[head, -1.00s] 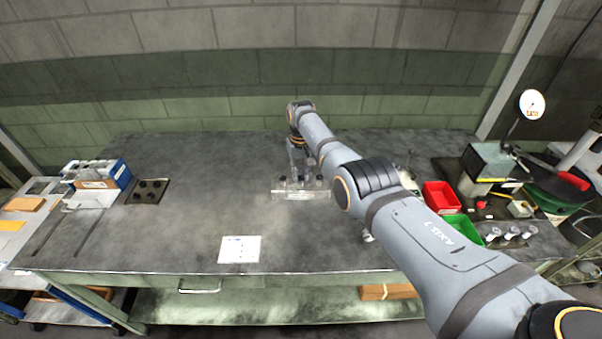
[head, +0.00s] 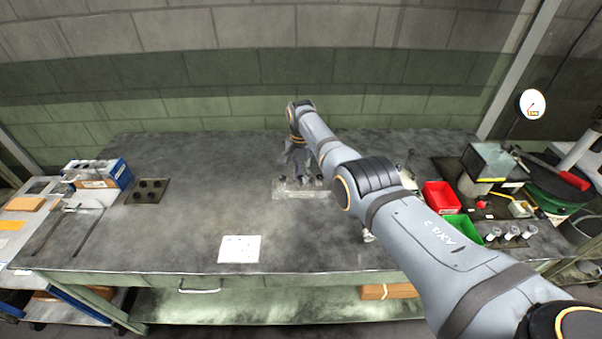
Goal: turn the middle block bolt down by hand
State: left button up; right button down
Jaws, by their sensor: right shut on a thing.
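The metal block (head: 290,195) with bolts standing along its top sits near the middle of the bench. My right gripper (head: 299,176) points down over the middle of the block and is shut on the middle bolt, which its fingers mostly hide. One dark-headed bolt (head: 281,180) shows just left of the gripper, and another (head: 319,179) shows just right of it. My left gripper is out of view.
A white sheet (head: 239,249) lies near the bench's front. A red bin (head: 441,197) and a green bin (head: 463,229) stand right. A dark pad with holes (head: 148,191) and a blue-white box (head: 98,173) are left. The bench between is clear.

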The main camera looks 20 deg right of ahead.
aim_at(301, 177)
jog(key=shift+w+r+m, duration=0.15)
jog(key=shift+r+m, duration=0.05)
jog(key=shift+m, duration=0.4)
jog(key=c, duration=1.5)
grip_release()
jog(key=o, duration=0.3)
jog(key=shift+f, duration=0.1)
jog(key=shift+o, duration=0.2)
notch_tip(301, 177, up, 12)
